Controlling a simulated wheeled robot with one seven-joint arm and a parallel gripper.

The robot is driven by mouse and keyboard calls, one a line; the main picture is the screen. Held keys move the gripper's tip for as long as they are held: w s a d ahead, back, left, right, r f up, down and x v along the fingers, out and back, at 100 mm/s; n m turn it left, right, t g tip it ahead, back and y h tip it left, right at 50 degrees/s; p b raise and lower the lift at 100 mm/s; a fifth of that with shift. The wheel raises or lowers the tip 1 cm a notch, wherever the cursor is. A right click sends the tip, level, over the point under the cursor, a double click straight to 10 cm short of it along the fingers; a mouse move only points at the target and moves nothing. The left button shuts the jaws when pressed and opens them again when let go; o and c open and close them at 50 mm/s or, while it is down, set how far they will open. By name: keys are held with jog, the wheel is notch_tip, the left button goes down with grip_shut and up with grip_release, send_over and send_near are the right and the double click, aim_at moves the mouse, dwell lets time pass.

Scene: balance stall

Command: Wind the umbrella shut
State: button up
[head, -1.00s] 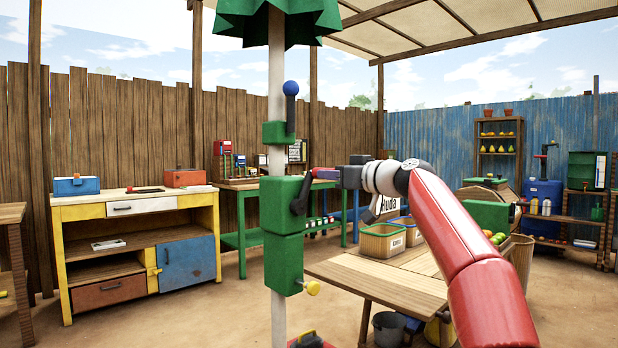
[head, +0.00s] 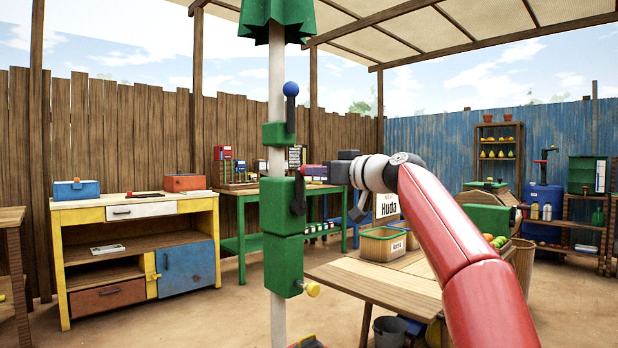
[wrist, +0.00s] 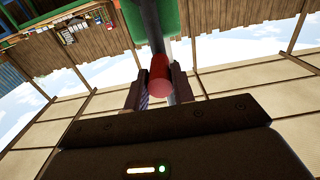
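The umbrella has a green canopy (head: 277,20), cut off by the top edge and hanging narrow around its white pole (head: 277,90). A green housing (head: 282,215) on the pole carries a dark crank arm (head: 299,195) with a red grip (head: 307,171). My gripper (head: 325,172) is at the crank from the right. In the wrist view the red grip (wrist: 159,76) lies between my gripper's two fingers (wrist: 160,88), which are closed around it.
A wooden table (head: 375,285) with baskets (head: 383,246) stands right of the pole, under my arm. A yellow workbench (head: 135,212) is at the left and a green bench (head: 240,200) behind. Bare ground lies between the workbench and the pole.

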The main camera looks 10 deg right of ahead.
jog(key=o, duration=0.4)
jog(key=shift+o, duration=0.2)
jog(key=b+v, duration=0.5)
jog(key=v, duration=0.4)
dwell(0.3)
